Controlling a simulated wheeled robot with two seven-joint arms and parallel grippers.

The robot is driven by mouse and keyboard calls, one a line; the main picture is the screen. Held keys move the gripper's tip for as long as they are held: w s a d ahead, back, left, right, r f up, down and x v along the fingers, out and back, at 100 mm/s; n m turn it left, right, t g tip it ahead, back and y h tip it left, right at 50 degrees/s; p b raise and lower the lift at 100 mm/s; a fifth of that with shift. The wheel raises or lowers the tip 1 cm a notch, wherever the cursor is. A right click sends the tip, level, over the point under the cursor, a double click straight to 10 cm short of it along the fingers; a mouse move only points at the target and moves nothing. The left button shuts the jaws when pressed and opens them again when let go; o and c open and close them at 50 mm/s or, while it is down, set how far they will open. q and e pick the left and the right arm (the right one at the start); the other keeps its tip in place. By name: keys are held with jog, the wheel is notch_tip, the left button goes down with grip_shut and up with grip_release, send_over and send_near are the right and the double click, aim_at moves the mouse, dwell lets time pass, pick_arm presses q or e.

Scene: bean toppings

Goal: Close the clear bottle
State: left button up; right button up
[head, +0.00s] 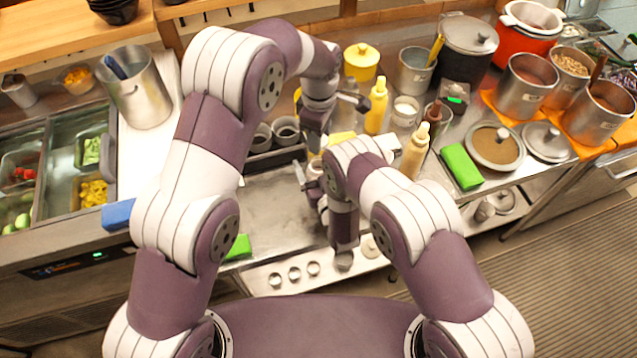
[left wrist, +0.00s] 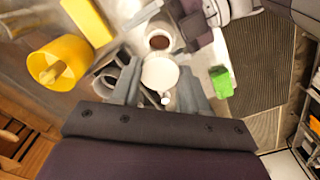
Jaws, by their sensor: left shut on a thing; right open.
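My left gripper (head: 317,146) points down over the steel counter, its tips partly behind my right arm. In the left wrist view, my left gripper (left wrist: 159,92) is shut on a round white lid (left wrist: 160,72) with a small knob. A round container with brown contents (left wrist: 160,41) stands just beyond the lid; I cannot tell whether it is the clear bottle. The clear bottle is not plainly visible in the head view, where my right arm covers the middle of the counter. My right gripper (head: 344,258) is open, lower down near the counter's front edge.
Yellow squeeze bottles (head: 377,106) and a yellow lidded pot (head: 361,63) stand behind my arms. A green block (head: 461,166) lies to the right. Steel pots (head: 526,88) crowd the right side. Food trays (head: 61,160) are at left.

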jog(key=c, duration=1.5)
pick_arm(q)
jog(key=shift+f, duration=2.5)
pick_arm(e)
jog(key=shift+c, duration=0.2)
pick_arm(q)
jog(key=shift+f, duration=0.9)
jog(key=shift+f, duration=0.55)
